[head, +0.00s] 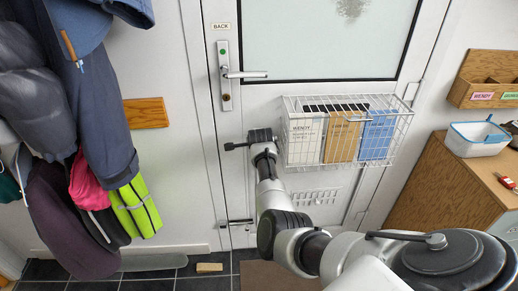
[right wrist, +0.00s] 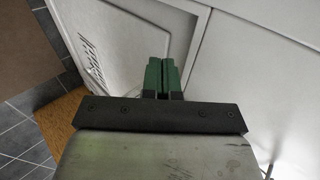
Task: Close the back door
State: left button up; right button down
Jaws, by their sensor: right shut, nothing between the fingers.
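The white back door (head: 300,215) has a frosted pane, a lever handle (head: 245,74) on its left side and a "BACK" label above the handle. It stands shut or nearly shut; I cannot tell whether it is latched. A bolt (head: 236,222) sits low at its left edge. My right gripper (head: 232,146) is shut and empty, below the handle and left of the wire basket, near the door's left edge. Its green fingers (right wrist: 161,76) are together in the right wrist view, in front of white panels. Contact with the door is unclear. My left gripper is out of view.
A wire basket (head: 400,128) of file boxes hangs on the door. Coats (head: 100,110) hang at the left. A wooden block (head: 209,267) lies on the dark tiles near the door's foot. A wooden cabinet (head: 450,185) with a white tub (head: 477,145) stands at the right.

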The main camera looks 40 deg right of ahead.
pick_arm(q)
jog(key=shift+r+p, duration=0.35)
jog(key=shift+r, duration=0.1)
pick_arm(e)
jog(key=v, duration=1)
jog(key=shift+s+f, duration=0.2)
